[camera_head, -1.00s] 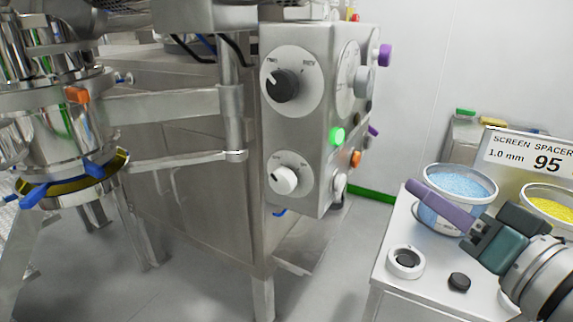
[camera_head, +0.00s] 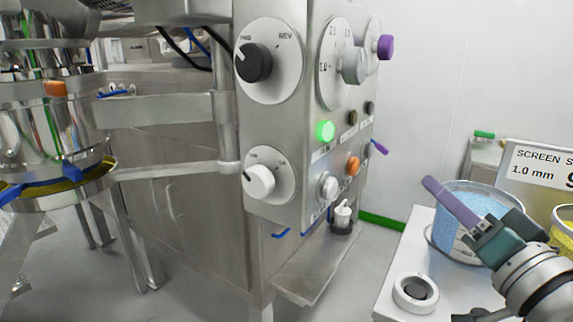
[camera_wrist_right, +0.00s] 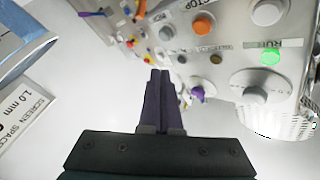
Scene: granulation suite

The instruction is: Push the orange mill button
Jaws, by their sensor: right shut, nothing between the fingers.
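The orange mill button (camera_head: 353,165) is on the front face of the steel control panel (camera_head: 300,215), low on its right side, right of a white button (camera_head: 327,187). It also shows in the right wrist view at the upper right, as an orange button (camera_wrist_right: 203,24). My right gripper (camera_head: 432,186) has purple fingers that are shut and empty. It is right of the panel, apart from the button, and in front of a tub of blue material. In the right wrist view the closed fingers (camera_wrist_right: 159,76) point toward the panel side. My left gripper is not in view.
A lit green button (camera_head: 325,130), a black knob (camera_head: 254,62) and a white knob (camera_head: 260,179) share the panel. A tub of blue material (camera_head: 470,240) and a white table (camera_head: 400,250) stand at the right. A steel vessel (camera_head: 50,130) is at the left.

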